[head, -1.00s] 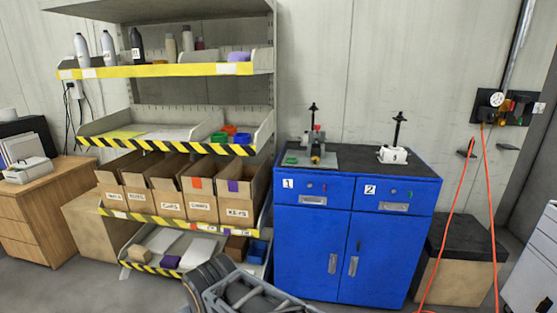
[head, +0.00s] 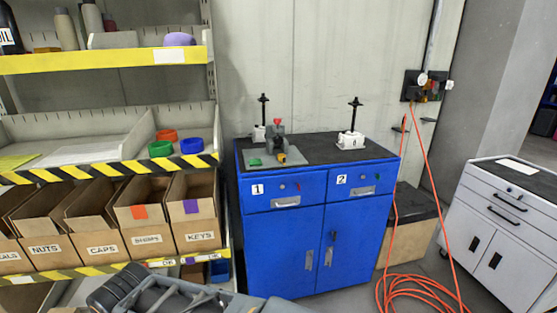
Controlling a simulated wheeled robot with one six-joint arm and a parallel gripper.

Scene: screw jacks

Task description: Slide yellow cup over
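I cannot make out a clear yellow cup. On the middle shelf are small ring-like or cup-like pieces: an orange one (head: 166,135), a green one (head: 160,149) and a blue one (head: 192,146). A small orange-yellow piece (head: 281,157) sits at the grey and red device (head: 276,138) on the blue cabinet. Two screw jacks with black spindles stand on that cabinet, the left jack (head: 263,120) behind the device and the right jack (head: 352,138) in the open. Parts of my arm cross the bottom edge; no gripper fingers show.
The blue cabinet (head: 284,240) has drawers marked 1 and 2. Labelled cardboard bins (head: 200,240) fill the shelf rack at left. An orange hose (head: 425,290) lies coiled on the floor at right, near a grey drawer cabinet (head: 500,235).

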